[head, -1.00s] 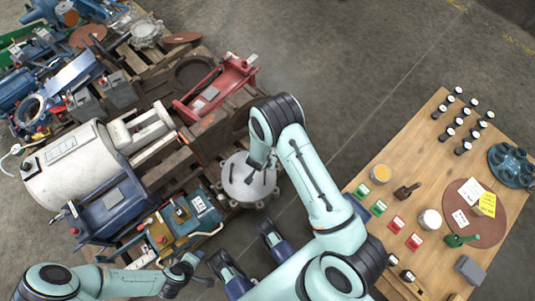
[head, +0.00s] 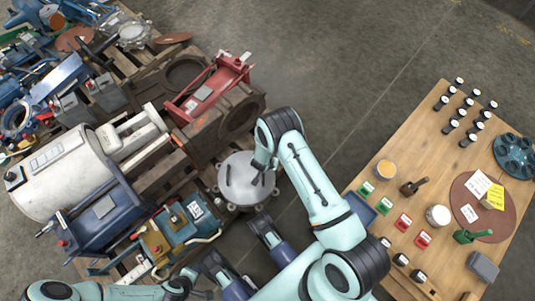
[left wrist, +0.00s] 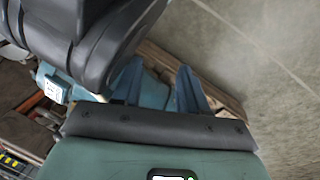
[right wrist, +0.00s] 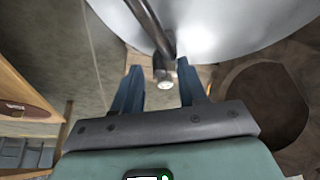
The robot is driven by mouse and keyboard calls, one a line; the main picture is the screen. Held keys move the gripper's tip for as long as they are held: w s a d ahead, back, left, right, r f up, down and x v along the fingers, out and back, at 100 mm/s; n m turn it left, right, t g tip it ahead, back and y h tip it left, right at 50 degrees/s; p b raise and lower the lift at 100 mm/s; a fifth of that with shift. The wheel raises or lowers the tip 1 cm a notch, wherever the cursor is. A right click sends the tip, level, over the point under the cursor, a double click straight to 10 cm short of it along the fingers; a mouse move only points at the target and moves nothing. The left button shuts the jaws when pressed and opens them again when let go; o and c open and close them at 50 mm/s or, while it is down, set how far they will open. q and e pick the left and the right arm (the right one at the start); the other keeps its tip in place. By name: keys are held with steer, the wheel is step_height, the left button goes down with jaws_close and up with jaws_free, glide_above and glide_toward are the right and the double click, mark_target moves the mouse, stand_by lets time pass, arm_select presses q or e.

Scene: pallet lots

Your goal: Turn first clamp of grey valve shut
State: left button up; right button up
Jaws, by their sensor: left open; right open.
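The grey valve (head: 238,183) is a round, pale metal disc with lugs around its rim, low at the pallet's right side. My right gripper (right wrist: 158,72) is over its right part in the head view, largely hidden by its own wrist. In the right wrist view, its blue fingers are apart. A dark rod-like clamp (right wrist: 146,14) runs down over the shiny disc, its pale-tipped end between the fingers; I cannot tell if they touch it. My left gripper (left wrist: 160,82) is open and empty, low in the head view, near the pallet's front edge.
The pallet is crowded: a white tank (head: 60,172), a red frame (head: 210,92) and a blue-and-tan pump (head: 165,235) lie left of the valve. A wooden table (head: 420,150) with bottles and small boxes stands at right. The floor between is clear.

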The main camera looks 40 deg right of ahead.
arm_select(q)
steer(key=shift+s+f, duration=0.1)
arm_select(e)
steer(key=shift+f, duration=0.1)
jaws_close()
steer(key=w+m+b, duration=0.1)
steer(key=b, duration=0.1)
steer(key=w+m+g+b, duration=0.1)
steer(key=m+b, duration=0.1)
steer(key=shift+a+h, duration=0.35)
steer(key=shift+h, duration=0.05)
steer(key=shift+w+m, duration=0.2)
steer(key=shift+m, duration=0.6)
arm_select(q)
steer(key=s+a+f+g, duration=0.1)
steer(key=s+f, duration=0.3)
steer(key=s, duration=0.4)
steer(key=shift+f+n+g, duration=0.3)
steer(key=shift+f+g, duration=0.05)
steer(key=shift+g, duration=0.55)
arm_select(e)
steer(key=shift+w+a+m+g, duration=0.15)
steer(key=shift+w+m+g, duration=0.2)
steer(key=shift+m+g, duration=0.2)
arm_select(q)
steer(key=shift+w, duration=0.1)
arm_select(e)
jaws_free()
